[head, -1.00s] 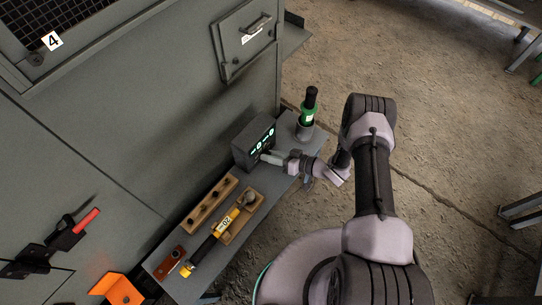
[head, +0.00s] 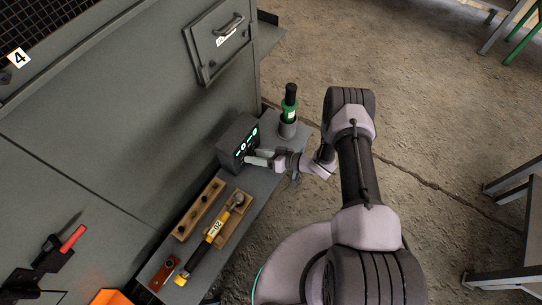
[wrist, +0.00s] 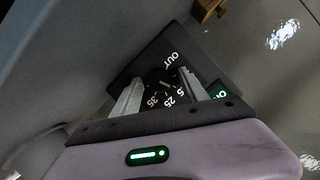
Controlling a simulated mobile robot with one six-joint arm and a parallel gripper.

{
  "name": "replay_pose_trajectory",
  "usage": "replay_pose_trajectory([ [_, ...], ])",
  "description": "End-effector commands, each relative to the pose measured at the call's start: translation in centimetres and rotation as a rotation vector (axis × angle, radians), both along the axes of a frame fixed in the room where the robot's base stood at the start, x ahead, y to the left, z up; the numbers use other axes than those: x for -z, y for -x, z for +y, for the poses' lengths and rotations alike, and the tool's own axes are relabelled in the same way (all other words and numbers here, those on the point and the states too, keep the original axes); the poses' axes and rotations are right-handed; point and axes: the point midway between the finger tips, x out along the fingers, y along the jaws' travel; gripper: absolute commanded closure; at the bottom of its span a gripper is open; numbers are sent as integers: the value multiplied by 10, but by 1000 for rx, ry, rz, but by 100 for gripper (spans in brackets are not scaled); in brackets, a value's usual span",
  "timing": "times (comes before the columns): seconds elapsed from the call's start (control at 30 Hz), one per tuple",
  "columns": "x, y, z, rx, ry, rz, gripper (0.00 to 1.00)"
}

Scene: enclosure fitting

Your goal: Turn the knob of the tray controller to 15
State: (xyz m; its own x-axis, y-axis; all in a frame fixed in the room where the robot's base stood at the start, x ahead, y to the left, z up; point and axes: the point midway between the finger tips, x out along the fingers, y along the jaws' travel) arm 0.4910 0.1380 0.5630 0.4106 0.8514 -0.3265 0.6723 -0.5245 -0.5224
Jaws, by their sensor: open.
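The tray controller (head: 234,143) is a dark grey box with lit displays, on the narrow shelf against the cabinet. In the wrist view its dark face (wrist: 150,60) carries a dial marked OUT, 25 and 35, and another number partly covered. The small dark knob (wrist: 163,84) is at the dial's middle; its pointer is too dim to read. My gripper (wrist: 159,75) is open, with one finger on each side of the knob, close to the face. I cannot tell whether the fingers touch it. In the head view my gripper (head: 249,157) is at the controller's front.
A green and black tool stands in a grey holder (head: 288,130) just beyond the controller. Wooden racks (head: 200,208), a yellow-black tool (head: 213,232) and a red-brown block (head: 164,274) lie on the near shelf. A handled cabinet door (head: 222,42) is above.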

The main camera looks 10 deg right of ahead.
Motion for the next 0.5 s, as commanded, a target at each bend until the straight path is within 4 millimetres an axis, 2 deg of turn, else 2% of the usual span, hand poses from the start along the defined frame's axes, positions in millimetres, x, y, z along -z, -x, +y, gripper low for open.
replay_pose_trajectory([
  [0.17,-7,5,-13,3,1,0,49],
  [0.27,-17,15,-35,5,0,1,49],
  [0.5,-44,48,-102,7,0,1,49],
])
